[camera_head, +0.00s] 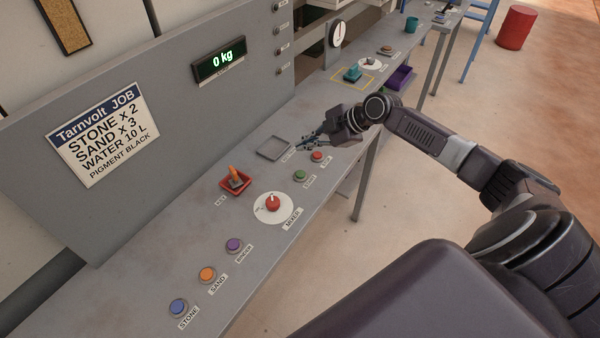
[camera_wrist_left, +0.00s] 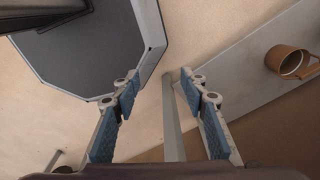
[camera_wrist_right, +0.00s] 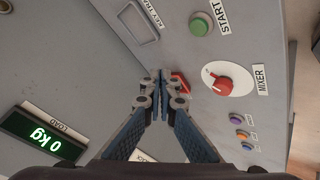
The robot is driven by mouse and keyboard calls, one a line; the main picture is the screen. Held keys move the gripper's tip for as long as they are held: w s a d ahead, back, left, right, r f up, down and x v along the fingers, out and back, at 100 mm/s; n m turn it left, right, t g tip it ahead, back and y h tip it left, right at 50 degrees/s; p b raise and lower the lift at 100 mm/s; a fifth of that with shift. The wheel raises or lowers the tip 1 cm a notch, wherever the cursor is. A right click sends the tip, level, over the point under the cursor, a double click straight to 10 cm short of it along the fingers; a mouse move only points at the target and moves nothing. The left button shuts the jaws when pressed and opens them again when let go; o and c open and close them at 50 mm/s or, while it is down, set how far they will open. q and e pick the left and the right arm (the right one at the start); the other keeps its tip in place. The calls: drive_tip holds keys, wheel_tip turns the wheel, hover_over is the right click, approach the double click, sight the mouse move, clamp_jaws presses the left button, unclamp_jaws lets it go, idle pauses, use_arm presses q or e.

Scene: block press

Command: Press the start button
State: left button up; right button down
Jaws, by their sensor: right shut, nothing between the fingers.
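The green start button (camera_head: 300,175) sits on the grey panel, beside a label reading START. It also shows in the right wrist view (camera_wrist_right: 199,26), near the top and to the right of the fingertips. My right gripper (camera_head: 308,140) is shut and empty. In the head view it is over the panel, beyond the green button and apart from it. In the right wrist view its fingertips (camera_wrist_right: 160,78) meet in front of the red tray. My left gripper (camera_wrist_left: 158,82) is open and empty, with its fingers well apart; it is not seen in the head view.
The red stop button (camera_head: 317,156) is just beyond the green one. Purple (camera_head: 233,245), orange (camera_head: 207,274) and blue (camera_head: 179,307) buttons line the near edge.

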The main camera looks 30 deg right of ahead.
sight(303, 174)
drive_tip(key=f+b, duration=0.1)
drive_tip(key=f, duration=0.1)
drive_tip(key=f+b, duration=0.1)
drive_tip(key=shift+w+a+f, duration=0.15)
drive_tip(key=shift+a+f, duration=0.05)
drive_tip(key=shift+f, duration=0.2)
wheel_tip(303, 174, down, 5)
drive_tip(key=b, duration=0.3)
drive_tip(key=shift+r, duration=0.1)
drive_tip(key=shift+f+b, duration=0.25)
drive_tip(key=shift+b, duration=0.15)
use_arm(q)
wheel_tip(303, 174, down, 6)
drive_tip(key=w+a, duration=0.1)
drive_tip(key=shift+w+r, duration=0.15)
drive_tip(key=shift+w, duration=0.25)
use_arm(e)
drive_tip(key=shift+r, duration=0.1)
use_arm(q)
drive_tip(key=shift+w+a, duration=0.15)
drive_tip(key=shift+w, duration=0.05)
